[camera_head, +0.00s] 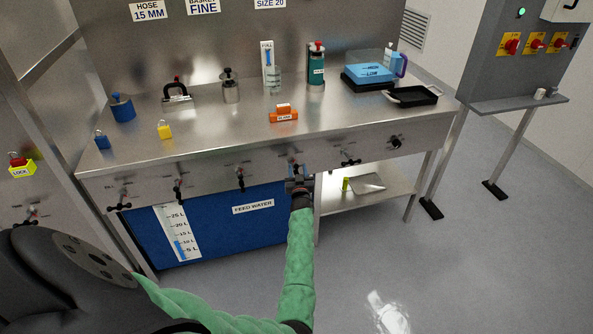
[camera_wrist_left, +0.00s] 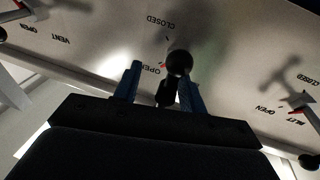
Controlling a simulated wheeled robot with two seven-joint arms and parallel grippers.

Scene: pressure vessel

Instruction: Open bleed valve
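My left gripper (camera_head: 299,186) is at the bench's front panel, at the end of the green-sleeved arm, right in front of one of the panel valves (camera_head: 297,168). In the left wrist view its two blue fingers (camera_wrist_left: 160,88) are spread, with a black ball-ended valve handle (camera_wrist_left: 179,63) between them. The ball overlaps the right finger; a gap shows towards the left finger. I cannot tell whether they touch. "CLOSED" and "OPEN" marks show by this valve; its name is hidden, so I cannot read whether it is the bleed valve. My right gripper is out of view.
Neighbouring valves (camera_head: 240,178) and (camera_head: 350,160) another sit close on both sides along the panel (camera_head: 210,174). Below is a blue feed water tank (camera_head: 225,225) and a low shelf (camera_head: 375,205). The floor in front is clear.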

